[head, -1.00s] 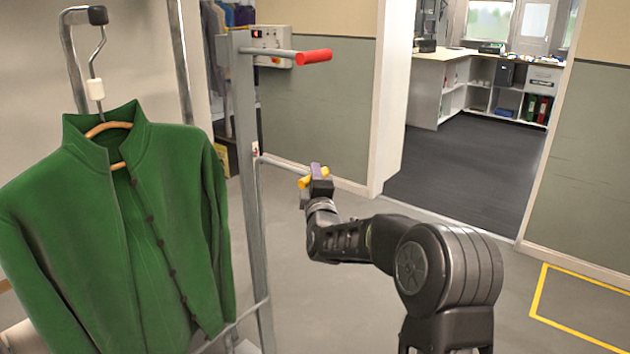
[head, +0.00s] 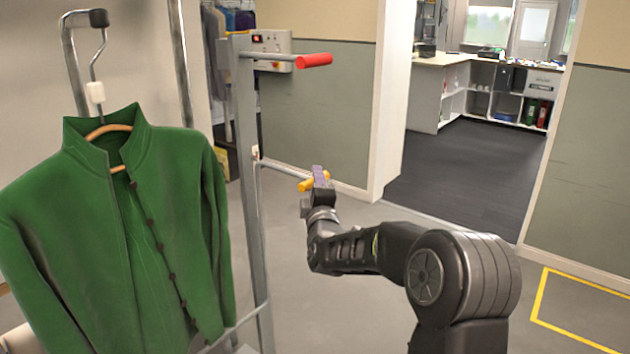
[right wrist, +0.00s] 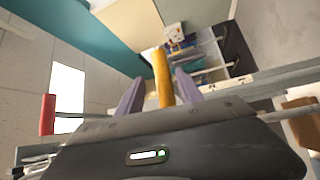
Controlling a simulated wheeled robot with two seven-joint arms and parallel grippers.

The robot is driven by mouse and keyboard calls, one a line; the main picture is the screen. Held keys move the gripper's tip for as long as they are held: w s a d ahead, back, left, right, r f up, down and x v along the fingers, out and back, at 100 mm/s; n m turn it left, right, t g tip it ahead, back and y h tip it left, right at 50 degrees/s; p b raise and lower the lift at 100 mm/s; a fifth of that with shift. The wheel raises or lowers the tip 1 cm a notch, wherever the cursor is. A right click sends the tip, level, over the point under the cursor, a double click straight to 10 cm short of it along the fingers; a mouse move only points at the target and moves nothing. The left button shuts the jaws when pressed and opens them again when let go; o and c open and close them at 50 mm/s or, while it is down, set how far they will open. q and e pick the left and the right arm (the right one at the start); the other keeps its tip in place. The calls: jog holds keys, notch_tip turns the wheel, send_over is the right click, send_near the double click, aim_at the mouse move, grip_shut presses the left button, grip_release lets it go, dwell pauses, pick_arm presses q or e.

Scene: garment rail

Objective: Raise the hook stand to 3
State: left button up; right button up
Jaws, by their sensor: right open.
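The hook stand has a grey upright post (head: 246,130) with a red-gripped bar (head: 314,60) at its top and a yellow-gripped lever (head: 306,185) lower down. A green jacket (head: 110,240) hangs from its hanger on the curved hook bar (head: 72,60) at the left. My right gripper (head: 319,178) is at the yellow grip. In the right wrist view the yellow grip (right wrist: 162,78) stands between the two purple fingers of my open right gripper (right wrist: 159,93), with gaps at both sides. No height number is legible. My left gripper is out of view.
A control box (head: 271,42) is on the wall behind the post. Other clothes (head: 228,20) hang behind it. A doorway opens at the right onto a room with a white counter (head: 440,90). The floor right of the stand is clear, with yellow tape (head: 545,290).

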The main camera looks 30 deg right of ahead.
jog(key=v, duration=0.5)
jog(key=shift+s+a+b, duration=0.15)
jog(key=shift+s+b, duration=0.05)
jog(key=shift+b, duration=0.1)
jog(key=s+a+f+m+g+y+p, duration=0.1)
jog(key=s+a+f+m+g+y, duration=0.2)
jog(key=a+f, duration=0.55)
jog(key=s+a+f+m+g+y, duration=0.1)
jog(key=a+f+m+g+y, duration=0.25)
jog(key=f, duration=0.85)
jog(key=s+a+f+m+g+y+p, duration=0.1)
jog(key=s+a+f+m+y, duration=0.2)
jog(key=a+f, duration=0.65)
jog(key=s+a+f+m+g+y+p, duration=0.1)
jog(key=s+a+f+g, duration=0.2)
jog(key=s, duration=0.6)
jog(key=s+a+f+m+g+y+p, duration=0.1)
jog(key=s+a+f+g+y, duration=0.1)
jog(key=s+a+f, duration=0.5)
jog(key=s+a+f+m+g+y+p, duration=0.1)
jog(key=s+a+f+g, duration=0.3)
jog(key=s, duration=0.7)
notch_tip(320, 180, down, 2)
jog(key=a+p, duration=0.1)
jog(key=a, duration=0.2)
jog(key=shift+s, duration=0.35)
